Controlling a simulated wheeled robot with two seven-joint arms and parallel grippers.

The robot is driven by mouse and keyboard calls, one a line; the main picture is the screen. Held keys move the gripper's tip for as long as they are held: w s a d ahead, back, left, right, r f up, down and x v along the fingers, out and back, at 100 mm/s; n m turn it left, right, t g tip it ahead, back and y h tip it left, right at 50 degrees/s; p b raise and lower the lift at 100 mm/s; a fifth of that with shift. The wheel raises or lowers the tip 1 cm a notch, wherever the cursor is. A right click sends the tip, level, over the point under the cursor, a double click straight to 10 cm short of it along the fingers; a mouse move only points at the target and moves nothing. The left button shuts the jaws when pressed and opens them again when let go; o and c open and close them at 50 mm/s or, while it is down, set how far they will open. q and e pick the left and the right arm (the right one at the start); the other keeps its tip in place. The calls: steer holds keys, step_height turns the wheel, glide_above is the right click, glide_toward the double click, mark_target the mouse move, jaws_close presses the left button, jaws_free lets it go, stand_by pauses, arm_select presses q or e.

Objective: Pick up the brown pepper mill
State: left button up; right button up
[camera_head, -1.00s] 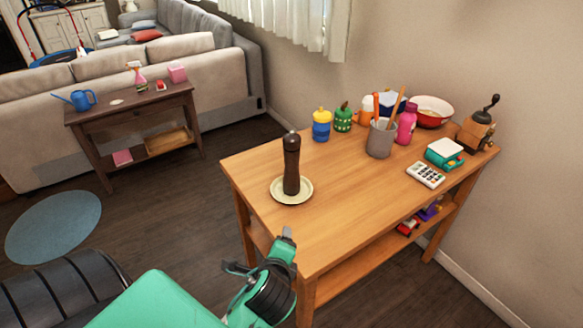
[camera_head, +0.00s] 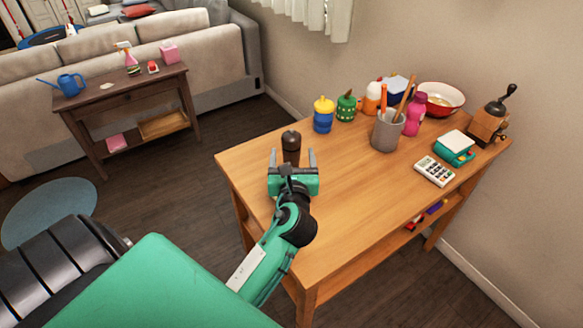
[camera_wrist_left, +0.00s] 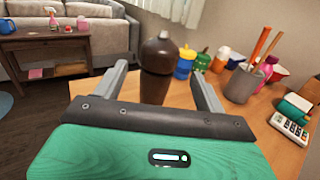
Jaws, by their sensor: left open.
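The brown pepper mill (camera_head: 291,142) stands upright on the left part of the wooden table. My left gripper (camera_head: 292,156) is open, with one finger on each side of the mill as seen from the head. In the left wrist view the dark mill (camera_wrist_left: 157,70) stands upright between the two open fingers (camera_wrist_left: 158,76), slightly beyond the palm. I cannot tell whether either finger touches it. My right gripper is not in view.
The wooden table (camera_head: 350,210) has free room at its front. Behind and right stand a grey utensil cup (camera_head: 387,132), a yellow-blue bottle (camera_head: 323,115), a green jar (camera_head: 346,107), a pink bottle (camera_head: 415,115), a red bowl (camera_head: 440,98), a calculator (camera_head: 434,171) and a coffee grinder (camera_head: 490,122).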

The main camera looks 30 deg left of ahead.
mark_target(292, 148)
arm_select(q)
steer(key=shift+x, duration=1.05)
steer(key=shift+w+a+r+p, duration=0.15)
steer(key=shift+w+a+p, duration=0.2)
steer(key=shift+w, duration=0.1)
steer(key=p+x, duration=0.1)
steer(key=x, duration=0.3)
steer(key=shift+a, duration=0.15)
steer(key=shift+c, duration=0.4)
jaws_close()
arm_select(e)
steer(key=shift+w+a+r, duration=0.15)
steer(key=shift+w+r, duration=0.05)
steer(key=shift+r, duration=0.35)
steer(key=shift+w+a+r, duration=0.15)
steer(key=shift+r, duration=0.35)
